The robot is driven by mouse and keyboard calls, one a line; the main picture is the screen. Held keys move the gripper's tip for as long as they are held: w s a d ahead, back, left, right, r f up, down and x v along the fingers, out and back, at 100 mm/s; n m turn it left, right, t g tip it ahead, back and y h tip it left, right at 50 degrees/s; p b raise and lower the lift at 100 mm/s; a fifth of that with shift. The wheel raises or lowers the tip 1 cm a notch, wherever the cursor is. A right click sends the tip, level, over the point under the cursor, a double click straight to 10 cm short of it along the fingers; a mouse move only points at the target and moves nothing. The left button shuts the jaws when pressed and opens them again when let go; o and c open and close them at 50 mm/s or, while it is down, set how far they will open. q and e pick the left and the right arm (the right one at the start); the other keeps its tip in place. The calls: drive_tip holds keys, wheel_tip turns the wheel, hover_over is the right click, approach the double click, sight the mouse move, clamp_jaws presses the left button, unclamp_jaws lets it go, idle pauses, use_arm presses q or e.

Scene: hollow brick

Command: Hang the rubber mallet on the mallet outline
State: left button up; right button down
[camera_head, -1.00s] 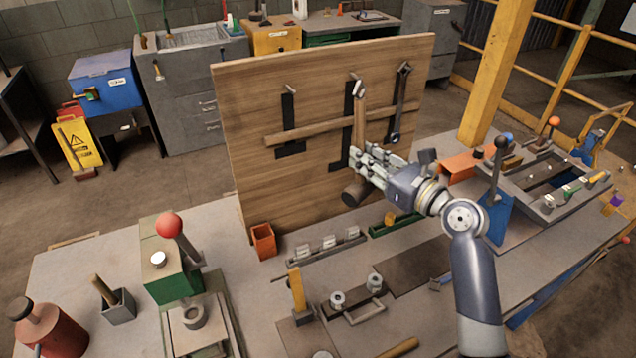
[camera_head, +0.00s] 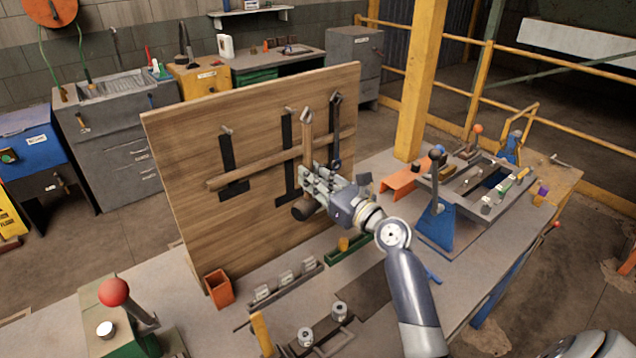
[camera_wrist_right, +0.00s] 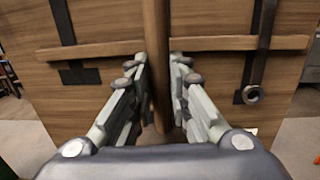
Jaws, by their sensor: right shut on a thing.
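The rubber mallet has a wooden handle (camera_head: 307,135) pointing up and a dark head (camera_head: 303,208) at the bottom. My right gripper (camera_head: 312,180) is shut on the handle just above the head, in front of the wooden board (camera_head: 190,150). The wrist view shows the handle (camera_wrist_right: 154,40) upright between the fingers (camera_wrist_right: 158,85). The board has a left black outline (camera_head: 228,155), and a middle black outline (camera_head: 287,150) just left of the handle in the head view. The wrist view hides the middle outline behind the handle. Contact with the peg cannot be told. My left gripper is out of view.
A wooden strip (camera_head: 255,170) crosses the board. A wrench (camera_head: 336,125) hangs at the right. Below stand an orange bin (camera_head: 218,288), a labelled rack (camera_head: 285,282) and a green tray (camera_head: 348,250). A blue lever stand (camera_head: 437,225) stands to the right.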

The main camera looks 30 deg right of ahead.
sight(287, 164)
drive_tip(key=b+x, duration=0.2)
drive_tip(key=x, duration=0.3)
drive_tip(key=shift+w+d+f+b, duration=0.1)
drive_tip(key=shift+w+f+b, duration=0.15)
drive_tip(key=shift+f+b, duration=0.15)
drive_tip(key=shift+w, duration=0.1)
drive_tip(key=shift+f, duration=0.15)
drive_tip(key=shift+f, duration=0.15)
idle(0.6)
drive_tip(key=c, duration=1.4)
unclamp_jaws()
drive_tip(key=shift+w, duration=0.15)
drive_tip(key=shift+c, duration=0.2)
drive_tip(key=shift+w+f, duration=0.1)
drive_tip(key=shift+f, duration=0.05)
